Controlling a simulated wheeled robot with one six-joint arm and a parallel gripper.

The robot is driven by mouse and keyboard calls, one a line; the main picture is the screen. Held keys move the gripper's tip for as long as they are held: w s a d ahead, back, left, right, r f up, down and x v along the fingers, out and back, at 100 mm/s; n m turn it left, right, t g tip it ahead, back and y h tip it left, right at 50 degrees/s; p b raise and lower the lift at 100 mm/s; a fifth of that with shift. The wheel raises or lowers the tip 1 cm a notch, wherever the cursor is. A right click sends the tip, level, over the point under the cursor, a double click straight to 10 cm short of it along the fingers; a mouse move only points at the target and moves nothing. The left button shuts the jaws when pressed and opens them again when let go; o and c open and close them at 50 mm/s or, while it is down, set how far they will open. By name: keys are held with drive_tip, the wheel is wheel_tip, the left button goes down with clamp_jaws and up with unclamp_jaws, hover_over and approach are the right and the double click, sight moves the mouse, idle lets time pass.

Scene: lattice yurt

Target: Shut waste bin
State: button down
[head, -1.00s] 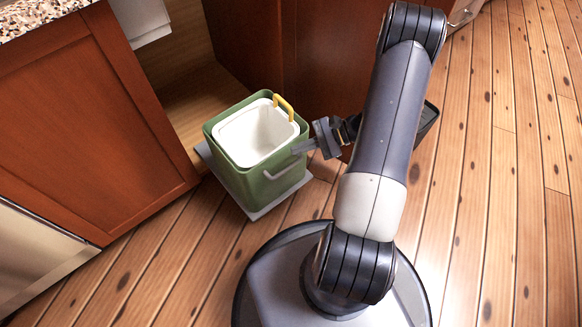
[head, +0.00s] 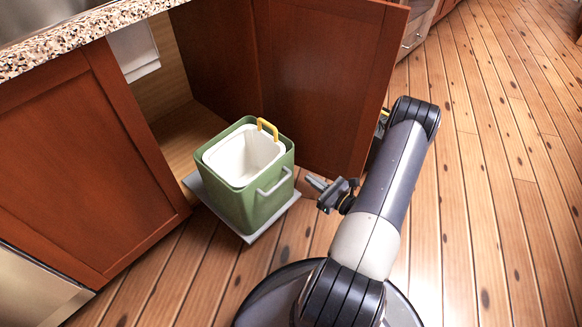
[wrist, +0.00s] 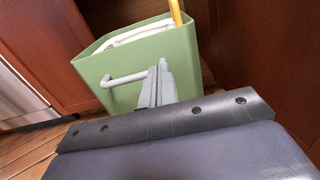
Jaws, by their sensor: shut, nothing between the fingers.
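The waste bin is a green box (head: 246,207) with a white inner bucket (head: 240,158) and a yellow handle (head: 267,128). It stands upright on a grey pull-out tray (head: 250,238), out in front of the open cabinet, its top open. A light grey bar handle (head: 275,183) is on its front; it also shows in the wrist view (wrist: 122,79). My gripper (head: 312,182) is shut and empty, just right of this handle with a small gap. In the wrist view my fingertips (wrist: 163,66) overlap the handle's right end.
A brown cabinet door (head: 325,80) stands open behind and right of the bin, close to my arm. A closed cabinet front (head: 80,165) is at the left under a granite counter (head: 90,40). The wooden floor at right is clear.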

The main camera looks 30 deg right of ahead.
sight(284, 160)
drive_tip(key=b+x, duration=0.2)
drive_tip(key=x, duration=0.6)
drive_tip(key=shift+w+a, duration=0.2)
drive_tip(key=shift+w, duration=0.45)
